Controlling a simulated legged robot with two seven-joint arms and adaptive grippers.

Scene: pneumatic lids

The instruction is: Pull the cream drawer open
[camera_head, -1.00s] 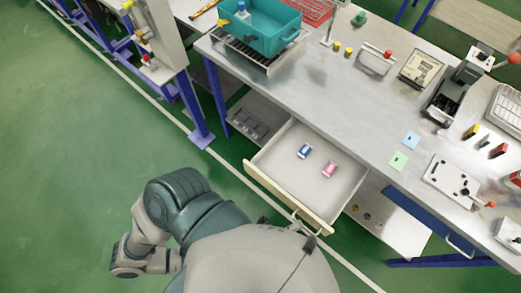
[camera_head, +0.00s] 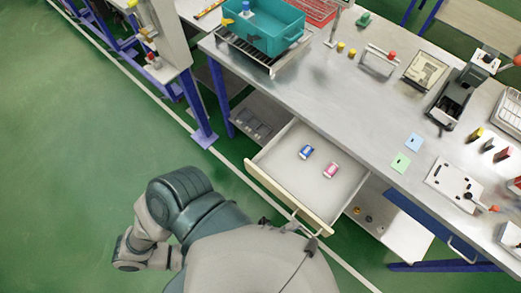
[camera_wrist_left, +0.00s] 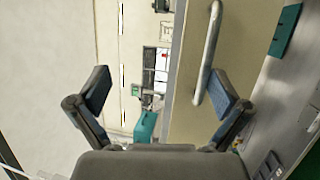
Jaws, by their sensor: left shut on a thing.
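The cream drawer (camera_head: 290,196) is pulled out from under the grey workbench, with its inside showing in the head view. A blue can (camera_head: 306,152) and a pink can (camera_head: 331,170) lie in it. My left gripper (camera_head: 303,229) is at the drawer's front near its right end, mostly hidden by my own arm. In the left wrist view my left gripper (camera_wrist_left: 160,92) has the drawer handle (camera_wrist_left: 208,52), a pale bar, between its fingers, close to the right finger. My right gripper is not in view.
The workbench (camera_head: 330,105) carries a teal bin (camera_head: 265,32) on a rack at its far left and several devices at the right. A lower shelf (camera_head: 395,222) shows right of the drawer. Green floor is free at the left.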

